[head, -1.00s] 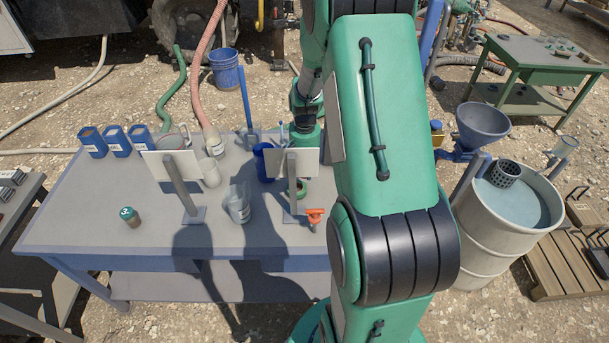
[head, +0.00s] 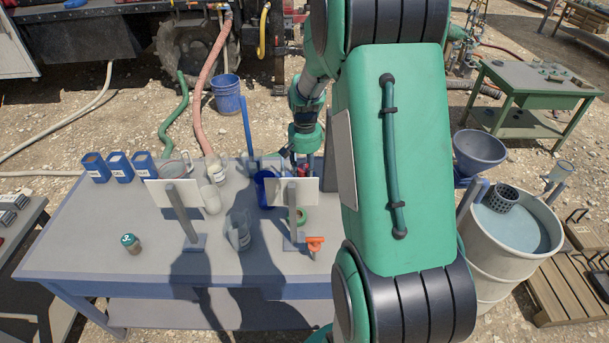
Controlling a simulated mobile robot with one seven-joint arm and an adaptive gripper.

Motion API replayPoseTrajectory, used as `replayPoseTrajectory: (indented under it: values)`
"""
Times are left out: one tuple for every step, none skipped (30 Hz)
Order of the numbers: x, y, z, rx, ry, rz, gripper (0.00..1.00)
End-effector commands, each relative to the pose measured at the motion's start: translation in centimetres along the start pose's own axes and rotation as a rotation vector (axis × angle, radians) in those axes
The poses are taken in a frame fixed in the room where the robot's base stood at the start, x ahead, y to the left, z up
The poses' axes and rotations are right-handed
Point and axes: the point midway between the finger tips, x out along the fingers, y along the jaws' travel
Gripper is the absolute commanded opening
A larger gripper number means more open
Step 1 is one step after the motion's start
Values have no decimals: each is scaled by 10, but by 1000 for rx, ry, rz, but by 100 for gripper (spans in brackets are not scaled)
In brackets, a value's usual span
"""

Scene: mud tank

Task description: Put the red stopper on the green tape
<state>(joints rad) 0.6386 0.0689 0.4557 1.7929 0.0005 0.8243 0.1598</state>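The green tape (head: 301,216) is a green roll on the grey table, partly hidden behind a post that holds a white board. An orange-red T-shaped piece (head: 315,244), which looks like the red stopper, stands on the table just in front of the tape, to its right. They are apart. My gripper (head: 302,162) is at the back edge of the table, behind the white board. Its fingers are dark, small and partly hidden, so I cannot tell whether they are open or hold anything.
Two white boards on posts (head: 292,191) (head: 172,192) stand on the table (head: 110,235). A blue cup (head: 264,188), clear beakers (head: 238,233), blue boxes (head: 120,167) and a small green-capped jar (head: 131,243) are around. The left front of the table is mostly clear.

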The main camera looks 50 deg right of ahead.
Motion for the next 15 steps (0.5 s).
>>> replayPoseTrajectory:
  values:
    - [0,0,0,0,0,0,4]
    - [0,0,0,0,0,0,4]
    - [0,0,0,0,0,0,4]
    - [0,0,0,0,0,0,4]
    - [0,0,0,0,0,0,4]
    - [0,0,0,0,0,0,4]
    - [0,0,0,0,0,0,4]
    - [0,0,0,0,0,0,4]
    - [0,0,0,0,0,0,4]
    - [0,0,0,0,0,0,4]
    - [0,0,0,0,0,0,4]
    - [0,-1,0,-1,1,0,4]
    - [0,-2,0,-1,0,0,4]
    - [0,-4,0,-2,0,0,4]
    - [0,-7,0,-3,0,0,4]
